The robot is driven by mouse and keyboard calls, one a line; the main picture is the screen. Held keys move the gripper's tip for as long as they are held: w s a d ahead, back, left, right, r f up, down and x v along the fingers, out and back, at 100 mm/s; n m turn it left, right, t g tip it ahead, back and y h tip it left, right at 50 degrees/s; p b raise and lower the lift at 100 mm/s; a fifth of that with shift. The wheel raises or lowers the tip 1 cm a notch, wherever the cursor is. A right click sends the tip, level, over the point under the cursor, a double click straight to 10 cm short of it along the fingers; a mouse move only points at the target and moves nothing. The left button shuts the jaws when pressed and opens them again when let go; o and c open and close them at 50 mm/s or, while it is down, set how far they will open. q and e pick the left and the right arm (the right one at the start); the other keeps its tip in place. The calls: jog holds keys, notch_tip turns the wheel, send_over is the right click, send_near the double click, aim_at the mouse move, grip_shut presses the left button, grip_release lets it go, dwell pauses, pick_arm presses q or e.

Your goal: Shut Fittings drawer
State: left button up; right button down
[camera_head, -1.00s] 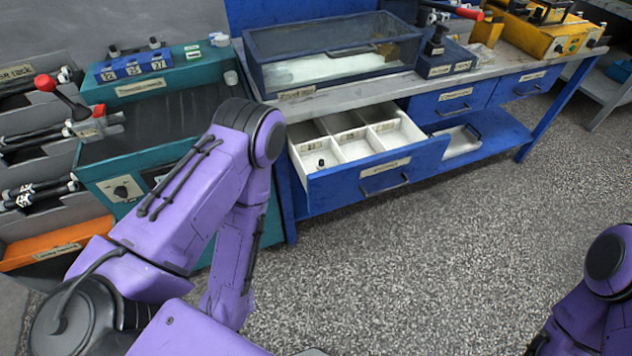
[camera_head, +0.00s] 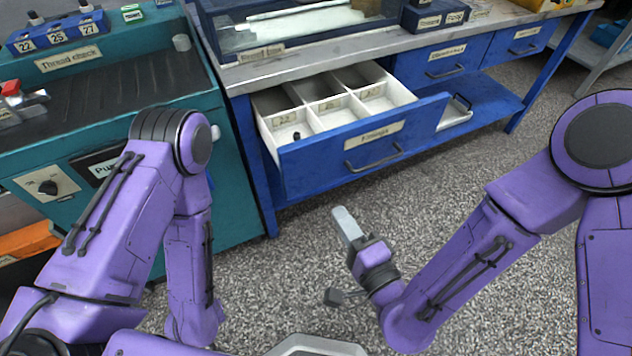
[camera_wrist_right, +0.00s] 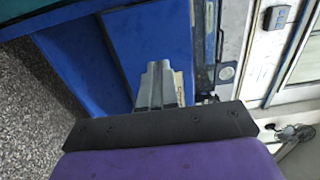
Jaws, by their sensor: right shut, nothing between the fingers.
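The Fittings drawer (camera_head: 330,165) is a blue-fronted drawer with a white compartmented inside, pulled out from the bench. Its label and grey bar handle (camera_head: 374,158) face me. A small dark part lies in its near left compartment. My right gripper (camera_head: 343,217) is shut and empty, in front of and below the drawer front, apart from it. In the right wrist view its grey fingers (camera_wrist_right: 160,85) are together, with blue panels beyond. My left arm (camera_head: 165,210) hangs at the left; its gripper is not visible.
Two shut blue drawers (camera_head: 447,62) are to the right under the grey bench top (camera_head: 300,62). A white tray (camera_head: 455,113) rests on the blue lower shelf. A teal cabinet (camera_head: 120,130) stands close on the left. The speckled floor before the drawer is clear.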

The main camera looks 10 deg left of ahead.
aim_at(309, 165)
jog(key=p+x, duration=0.1)
jog(key=x, duration=1.1)
jog(key=shift+w+p, duration=0.1)
jog(key=shift+p, duration=0.3)
